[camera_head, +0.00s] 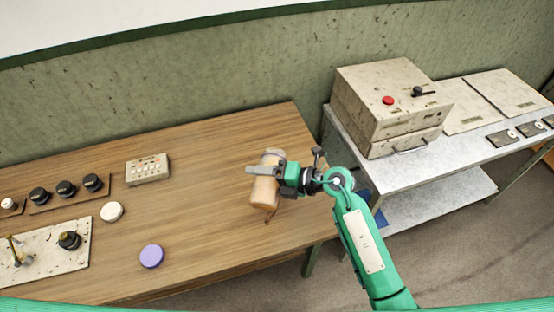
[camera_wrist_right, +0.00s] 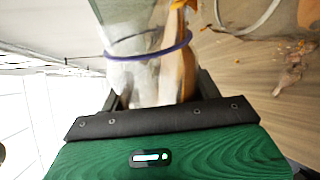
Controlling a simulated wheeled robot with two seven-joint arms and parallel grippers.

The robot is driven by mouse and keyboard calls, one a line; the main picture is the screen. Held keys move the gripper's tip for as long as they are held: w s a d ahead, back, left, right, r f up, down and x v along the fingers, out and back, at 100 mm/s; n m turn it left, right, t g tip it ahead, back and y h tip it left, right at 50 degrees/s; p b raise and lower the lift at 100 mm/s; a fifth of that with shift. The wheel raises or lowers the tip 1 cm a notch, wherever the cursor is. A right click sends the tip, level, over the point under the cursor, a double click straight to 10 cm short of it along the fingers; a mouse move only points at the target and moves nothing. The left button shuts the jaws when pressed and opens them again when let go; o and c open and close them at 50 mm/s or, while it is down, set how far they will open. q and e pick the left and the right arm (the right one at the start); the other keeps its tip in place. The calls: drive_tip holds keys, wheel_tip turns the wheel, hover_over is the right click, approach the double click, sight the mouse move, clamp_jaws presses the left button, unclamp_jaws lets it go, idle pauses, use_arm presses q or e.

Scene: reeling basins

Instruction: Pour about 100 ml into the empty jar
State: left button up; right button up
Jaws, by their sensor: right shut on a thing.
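My right gripper (camera_head: 265,171) is shut on a clear jar with a purple neck ring (camera_wrist_right: 148,48). The jar is tilted, and orange-tan liquid (camera_wrist_right: 183,60) lies along one side of it. In the head view a tan-looking jar (camera_head: 264,192) shows at the gripper, partly covered by the fingers; I cannot clearly separate the two jars there. Another clear glass rim (camera_wrist_right: 248,22) shows beside the held jar in the wrist view, cut off by the frame edge. A purple lid (camera_head: 151,256) and a white lid (camera_head: 111,212) lie on the wooden table. My left gripper is out of view.
Brownish-orange splashes (camera_wrist_right: 290,72) lie on the wooden table (camera_head: 215,215), near its right end. A button box (camera_head: 147,168) and black knobs (camera_head: 66,188) stand at the left. A metal bench (camera_head: 390,183) with a control box (camera_head: 385,100) stands at the right.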

drive_tip(key=shift+r+p, duration=0.25)
drive_tip(key=shift+p, duration=0.4)
drive_tip(key=shift+m, duration=0.3)
drive_tip(key=shift+s+r+p, duration=0.15)
drive_tip(key=shift+p, duration=0.3)
drive_tip(key=shift+r+m+p, duration=0.1)
drive_tip(key=shift+m+p, duration=0.2)
drive_tip(key=shift+p, duration=0.2)
drive_tip(key=shift+s+a, duration=0.1)
drive_tip(key=shift+s, duration=0.1)
drive_tip(key=shift+r+p, duration=0.1)
drive_tip(key=shift+p, duration=0.3)
drive_tip(key=shift+r+g+p, duration=0.1)
drive_tip(key=shift+g+p, duration=0.2)
